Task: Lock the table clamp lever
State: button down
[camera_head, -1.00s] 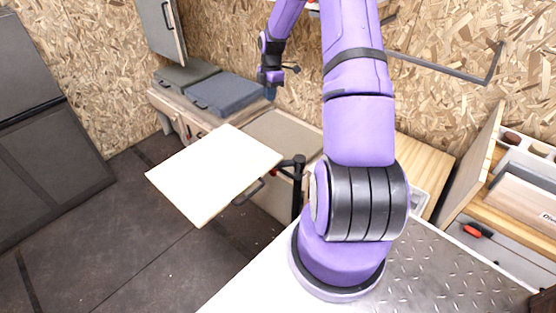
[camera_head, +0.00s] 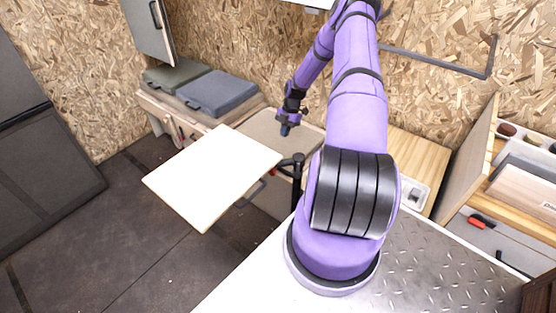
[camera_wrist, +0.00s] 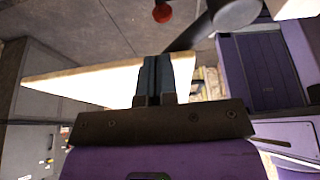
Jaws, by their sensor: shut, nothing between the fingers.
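The swivel table (camera_head: 212,175) is a pale flat board held out over the floor beside a black post (camera_head: 297,180). A dark curved bar (camera_head: 252,192) shows under its right edge; I cannot tell whether this is the clamp lever. My gripper (camera_head: 285,131) is shut and empty, above the surface behind the table and a little beyond the post. In the wrist view, the shut fingers (camera_wrist: 165,62) lie in front of the pale board edge (camera_wrist: 90,82). A red knob (camera_wrist: 161,12) and a dark round bar (camera_wrist: 235,12) show beyond the fingertips, apart from them.
The dark floor (camera_head: 100,235) at left is clear.

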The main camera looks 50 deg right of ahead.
jog(key=x, duration=1.4)
jog(key=shift+d, duration=0.3)
jog(key=shift+f, duration=0.15)
jog(key=shift+f+g, duration=0.2)
jog(key=shift+g, duration=0.2)
